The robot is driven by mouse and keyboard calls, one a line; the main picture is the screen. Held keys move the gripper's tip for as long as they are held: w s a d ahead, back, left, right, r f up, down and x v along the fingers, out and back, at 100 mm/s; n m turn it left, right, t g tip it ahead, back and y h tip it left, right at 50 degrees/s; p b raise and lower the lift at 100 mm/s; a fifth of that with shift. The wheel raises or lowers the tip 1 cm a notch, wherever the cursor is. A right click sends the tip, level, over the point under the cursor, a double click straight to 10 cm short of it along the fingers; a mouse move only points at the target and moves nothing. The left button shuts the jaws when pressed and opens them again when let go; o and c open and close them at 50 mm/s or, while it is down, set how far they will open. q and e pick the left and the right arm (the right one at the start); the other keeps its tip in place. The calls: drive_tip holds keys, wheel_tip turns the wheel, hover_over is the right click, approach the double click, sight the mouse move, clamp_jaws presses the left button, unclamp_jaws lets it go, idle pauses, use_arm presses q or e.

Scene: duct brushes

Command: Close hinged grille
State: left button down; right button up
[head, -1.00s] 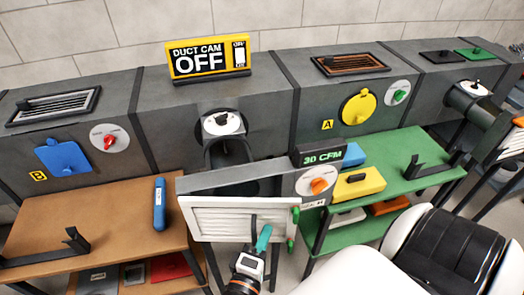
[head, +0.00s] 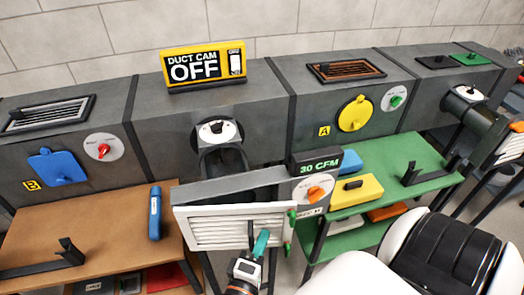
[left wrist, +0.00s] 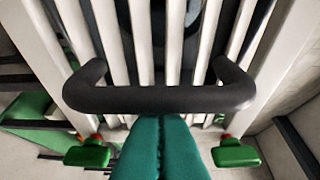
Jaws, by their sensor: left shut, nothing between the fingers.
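The white louvred grille (head: 222,230) is at the front of the grey duct box (head: 235,187) in the lower middle of the head view. How far it stands off the box is hard to tell. It fills the top of the left wrist view, with a dark bar handle (left wrist: 160,98) across its slats. My left gripper (head: 262,242), with teal fingers, is shut and empty in front of the grille's right part. In the wrist view its fingers (left wrist: 160,130) end at the bar's lower edge; contact is unclear. Green catches (head: 290,215) sit at the grille's right edge. My right gripper is not visible.
A 30 CFM display (head: 316,162) and an orange knob (head: 316,193) sit right of the grille. A brown bench (head: 100,225) with a blue tool (head: 155,213) is at left. A green bench (head: 400,165) is at right. A duct cam OFF sign (head: 205,66) stands behind.

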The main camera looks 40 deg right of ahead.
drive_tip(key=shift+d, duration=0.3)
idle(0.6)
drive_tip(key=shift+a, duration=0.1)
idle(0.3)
